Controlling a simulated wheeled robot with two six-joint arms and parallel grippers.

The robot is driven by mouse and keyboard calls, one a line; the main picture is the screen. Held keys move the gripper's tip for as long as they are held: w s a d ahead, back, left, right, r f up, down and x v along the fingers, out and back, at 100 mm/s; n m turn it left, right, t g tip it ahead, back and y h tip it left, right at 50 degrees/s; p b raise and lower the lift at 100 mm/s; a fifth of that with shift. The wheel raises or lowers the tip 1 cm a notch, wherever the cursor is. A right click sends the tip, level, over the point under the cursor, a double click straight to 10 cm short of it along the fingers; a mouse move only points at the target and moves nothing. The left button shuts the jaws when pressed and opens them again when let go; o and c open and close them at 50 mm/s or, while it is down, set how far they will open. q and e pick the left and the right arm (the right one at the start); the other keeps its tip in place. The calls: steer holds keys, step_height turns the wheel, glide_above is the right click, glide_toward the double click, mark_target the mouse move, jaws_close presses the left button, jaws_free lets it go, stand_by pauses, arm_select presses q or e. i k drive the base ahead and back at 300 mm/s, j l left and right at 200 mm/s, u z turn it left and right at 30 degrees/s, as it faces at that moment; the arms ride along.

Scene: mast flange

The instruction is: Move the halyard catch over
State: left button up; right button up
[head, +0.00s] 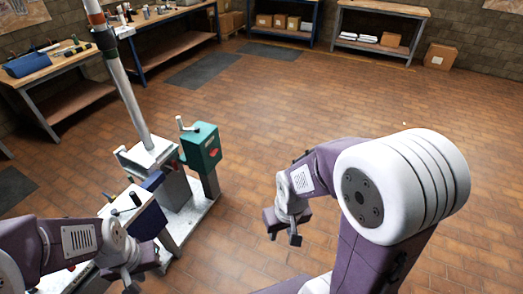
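A tilted grey mast (127,95) with a dark collar and orange band near its top stands on a pale metal stand (196,222). A teal box (201,147) with a red mark and a pale lever (186,125) on top is on a post right of the mast foot. A blue and white box (139,215) with small dark handles is at the near left. I cannot tell which part is the halyard catch. My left gripper (147,277) is low left, just below that box, its fingers partly unclear. My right gripper (284,236) is open and empty, right of the stand.
A workbench (30,76) with tools and a blue bag stands at the left, another bench (165,18) behind it. Shelves (378,12) with boxes and a carton (441,57) line the back wall. The brick floor in the middle is clear, with dark mats (203,70) further back.

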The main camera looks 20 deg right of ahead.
mark_target(214, 152)
steer(key=z, duration=0.15)
steer(key=i+u, duration=0.2)
steer(key=i, duration=0.5)
steer(key=i+l+u, duration=0.2)
steer(key=i, duration=0.55)
